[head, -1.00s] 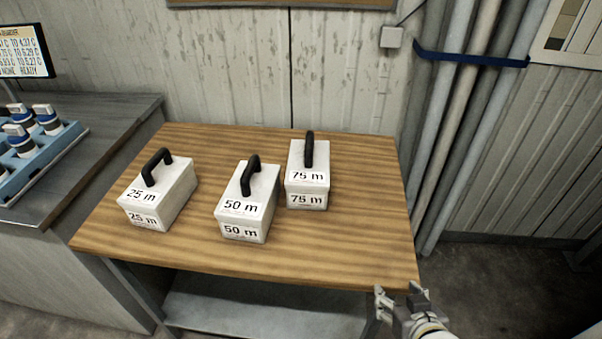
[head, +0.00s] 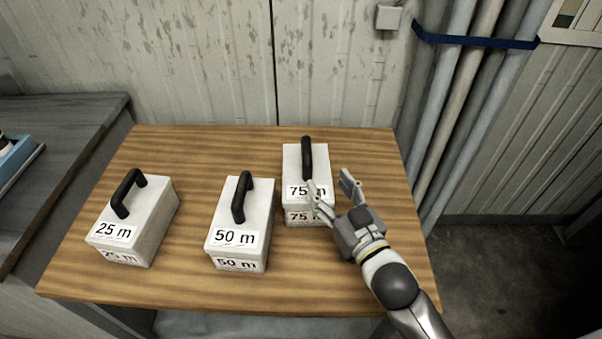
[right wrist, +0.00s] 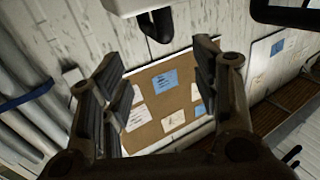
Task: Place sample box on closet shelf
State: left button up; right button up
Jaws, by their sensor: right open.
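Three white sample boxes with black top handles stand upright on the wooden table (head: 330,285): the 25 m box (head: 148,225) at left, the 50 m box (head: 256,225) in the middle, and the 75 m box (head: 292,165) farther back at right. My right gripper (head: 330,186) is open and empty, just right of the 75 m box, one finger overlapping its label in the picture. I cannot tell whether they touch. In the right wrist view, a white box edge and black handle (right wrist: 161,26) show at the top. No closet shelf and no left gripper are in view.
A grey counter (head: 75,120) with a blue tray (head: 20,163) is at the left. A corrugated wall and pipes (head: 455,110) with a blue strap (head: 470,41) stand behind. A board with papers (right wrist: 160,123) shows in the wrist view.

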aim_at(310, 159)
jog(key=shift+f+p+x, duration=0.1)
jog(key=shift+p+x, duration=0.25)
jog(key=shift+x, duration=2.05)
jog(key=shift+f+p+x, duration=0.15)
jog(key=shift+p+x, duration=0.2)
jog(key=shift+x, duration=2.05)
jog(key=shift+s+a, duration=0.1)
grip_shut()
jog(key=shift+r, duration=0.1)
